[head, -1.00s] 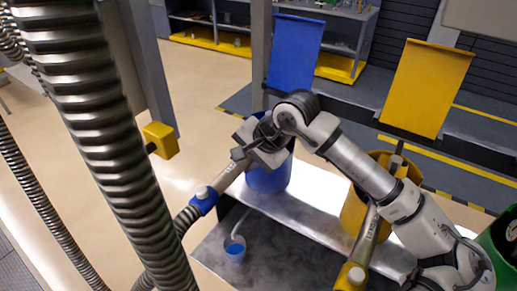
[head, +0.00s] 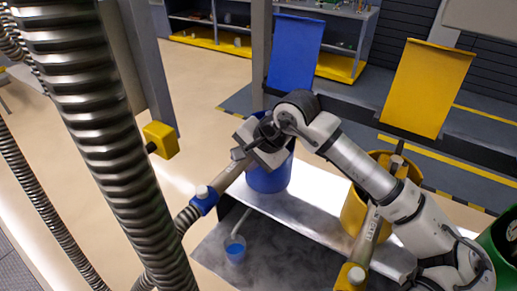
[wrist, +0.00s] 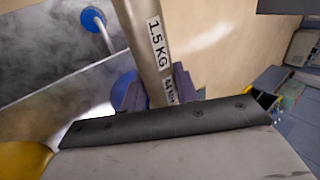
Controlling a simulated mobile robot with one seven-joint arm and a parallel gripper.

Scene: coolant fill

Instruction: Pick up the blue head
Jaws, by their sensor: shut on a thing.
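The blue head (head: 218,185) is a grey metal tube with a blue collar, joined to a ribbed hose at its lower end. It lies tilted, its upper end at my gripper (head: 243,153). In the wrist view the tube (wrist: 150,40), labelled "1.5 KG", runs down between the jaws (wrist: 170,88), which are shut on it. My gripper's own body hides part of the tube's end. A blue bin (head: 268,178) stands right behind my gripper.
A yellow head (head: 366,240) and a yellow bin (head: 352,212) are to the right. A thick ribbed hose (head: 95,120) fills the left. Blue (head: 295,55) and yellow (head: 427,88) panels stand behind.

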